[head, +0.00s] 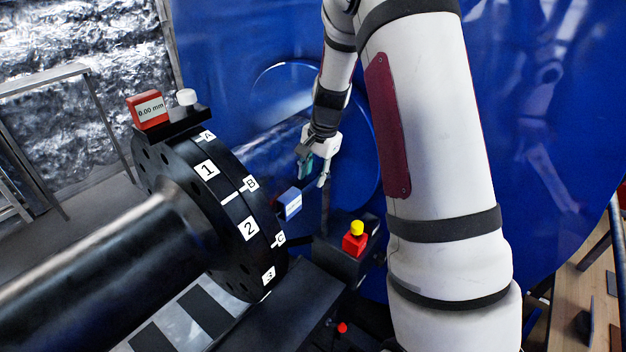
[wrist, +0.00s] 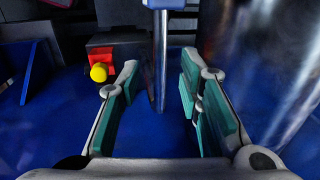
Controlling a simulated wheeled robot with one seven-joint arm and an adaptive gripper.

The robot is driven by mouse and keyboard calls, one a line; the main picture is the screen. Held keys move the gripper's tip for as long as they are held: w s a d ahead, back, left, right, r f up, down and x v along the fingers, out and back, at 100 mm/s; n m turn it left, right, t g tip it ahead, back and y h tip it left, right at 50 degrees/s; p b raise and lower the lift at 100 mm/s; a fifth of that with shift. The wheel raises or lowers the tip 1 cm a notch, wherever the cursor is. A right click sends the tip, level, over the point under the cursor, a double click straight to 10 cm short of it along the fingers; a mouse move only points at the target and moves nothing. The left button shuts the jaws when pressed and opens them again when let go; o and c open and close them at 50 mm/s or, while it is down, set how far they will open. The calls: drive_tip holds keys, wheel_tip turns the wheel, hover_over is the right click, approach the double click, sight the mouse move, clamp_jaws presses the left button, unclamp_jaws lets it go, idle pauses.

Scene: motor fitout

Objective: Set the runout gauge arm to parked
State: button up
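My gripper (head: 314,168) is open in the head view, in front of the large blue surface and above a dark block. In the wrist view my gripper (wrist: 163,105) has its two teal-padded fingers spread. A slim metal rod (wrist: 160,60) with a blue end shows between and beyond them; I cannot tell whether it touches a finger. It may be the gauge arm. In the head view a thin upright post (head: 326,208) stands below the gripper, and a small blue box (head: 291,204) with a pale label sits beside it. No part is plainly marked as the runout gauge.
A black flange (head: 222,215) with numbered labels carries a red box (head: 149,109) reading 0.00 mm and a white knob (head: 186,97). A red block with a yellow knob (head: 357,229) stands right of the post; the yellow knob (wrist: 98,72) shows left of my fingers in the wrist view.

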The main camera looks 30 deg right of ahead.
drive_tip(key=shift+w+a+f, duration=0.1)
drive_tip(key=shift+w+f, duration=0.05)
drive_tip(key=shift+f, duration=0.55)
drive_tip(key=shift+w+f, duration=0.1)
drive_tip(key=shift+f, duration=0.6)
clamp_jaws()
